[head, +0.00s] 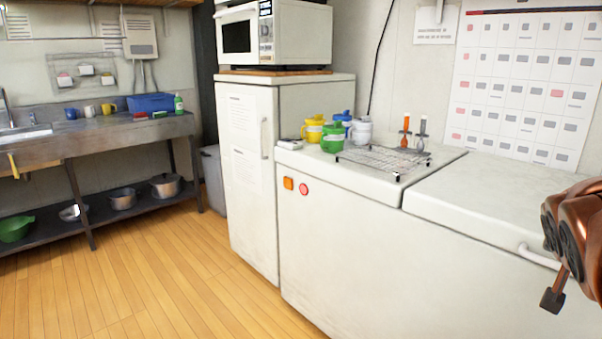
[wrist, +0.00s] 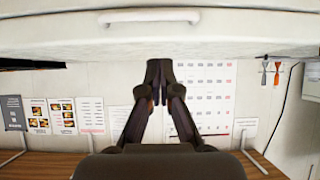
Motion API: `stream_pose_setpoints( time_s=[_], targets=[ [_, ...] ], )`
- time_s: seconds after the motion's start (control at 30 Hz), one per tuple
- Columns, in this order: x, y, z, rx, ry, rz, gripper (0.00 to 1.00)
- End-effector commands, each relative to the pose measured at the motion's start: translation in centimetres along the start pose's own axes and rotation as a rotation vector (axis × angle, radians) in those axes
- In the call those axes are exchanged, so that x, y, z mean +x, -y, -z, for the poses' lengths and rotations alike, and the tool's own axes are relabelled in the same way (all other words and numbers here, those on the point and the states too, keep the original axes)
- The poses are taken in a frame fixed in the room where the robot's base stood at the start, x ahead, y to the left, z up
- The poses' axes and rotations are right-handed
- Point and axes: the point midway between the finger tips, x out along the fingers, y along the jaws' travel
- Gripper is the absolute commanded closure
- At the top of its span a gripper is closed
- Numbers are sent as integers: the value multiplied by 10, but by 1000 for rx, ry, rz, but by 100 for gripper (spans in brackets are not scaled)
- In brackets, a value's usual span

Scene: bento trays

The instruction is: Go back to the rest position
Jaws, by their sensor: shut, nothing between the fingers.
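My gripper (wrist: 158,73) shows in the middle of the wrist view, with its two dark fingers brought together at the tips and nothing held. Beyond the fingertips in that view is the white chest freezer (wrist: 240,33) with its handle (wrist: 150,17); the fingers appear apart from it. In the head view, a copper-coloured part of my arm with a dark tip is at the right edge, in front of the freezer's right part. The rest of the arm is out of that frame.
A wire rack (head: 385,160), cups (head: 332,137) and two upright utensils (head: 405,132) stand on the freezer (head: 490,205). A white fridge (head: 250,175) carries a microwave (head: 285,35). A sink counter (head: 95,130) is at left. The wooden floor (head: 140,275) is clear at front left.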

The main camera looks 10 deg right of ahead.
Motion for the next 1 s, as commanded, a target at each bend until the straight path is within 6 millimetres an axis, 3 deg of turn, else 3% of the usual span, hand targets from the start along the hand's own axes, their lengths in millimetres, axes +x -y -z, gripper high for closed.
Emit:
stream_pose_setpoints(
  time_s=[0.03,0.13,0.5,0.77,1.0],
  targets=[
    [-11,8,4,-18,28,14,100],
    [-27,25,-8,-72,114,41,100],
    [-109,75,-72,-333,464,165,100],
    [-189,85,-114,-554,705,261,100],
    [-269,75,-142,-765,912,349,100]
  ],
)
